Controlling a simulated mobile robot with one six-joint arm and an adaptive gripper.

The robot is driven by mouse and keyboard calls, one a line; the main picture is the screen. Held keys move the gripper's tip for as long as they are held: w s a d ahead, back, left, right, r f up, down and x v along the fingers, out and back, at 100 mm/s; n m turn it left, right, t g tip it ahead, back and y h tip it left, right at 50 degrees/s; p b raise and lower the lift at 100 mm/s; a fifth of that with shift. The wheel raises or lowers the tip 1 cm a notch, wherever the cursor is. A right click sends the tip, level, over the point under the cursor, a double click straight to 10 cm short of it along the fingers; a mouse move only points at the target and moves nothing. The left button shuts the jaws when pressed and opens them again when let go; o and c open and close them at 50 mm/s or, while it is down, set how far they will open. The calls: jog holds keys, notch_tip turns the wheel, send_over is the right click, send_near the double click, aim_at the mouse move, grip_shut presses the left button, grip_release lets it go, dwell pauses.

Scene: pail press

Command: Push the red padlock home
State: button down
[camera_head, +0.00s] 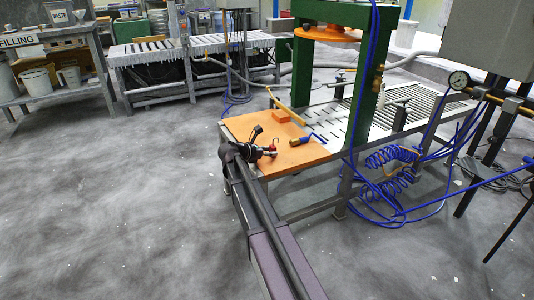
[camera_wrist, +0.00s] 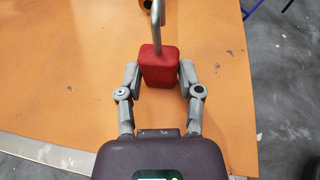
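The red padlock (camera_wrist: 160,68) is between the two fingers of my gripper (camera_wrist: 160,75) in the wrist view. Both fingertips appear to press against its sides. Its grey shackle (camera_wrist: 157,30) rises from the body as one long leg and curves over at the top edge, with a short free end showing; the rest is cut off. In the head view the padlock (camera_head: 272,149) is a small red spot at the tip of my gripper (camera_head: 267,151), over the orange board (camera_head: 240,128). I cannot tell whether it touches the board.
On the board lie an orange block (camera_head: 281,116), a yellow bar (camera_head: 287,105) and a blue-handled tool with a brass end (camera_head: 301,140). The green press frame (camera_head: 359,90) stands to the right. The floor at left is clear.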

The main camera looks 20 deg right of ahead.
jog(key=shift+r, duration=0.15)
notch_tip(320, 180, up, 7)
jog(key=p, duration=0.7)
dwell(1.2)
jog(key=shift+r+p, duration=0.15)
jog(key=shift+p, duration=0.15)
notch_tip(320, 180, up, 9)
jog(key=p, duration=0.9)
jog(key=shift+s+r, duration=0.1)
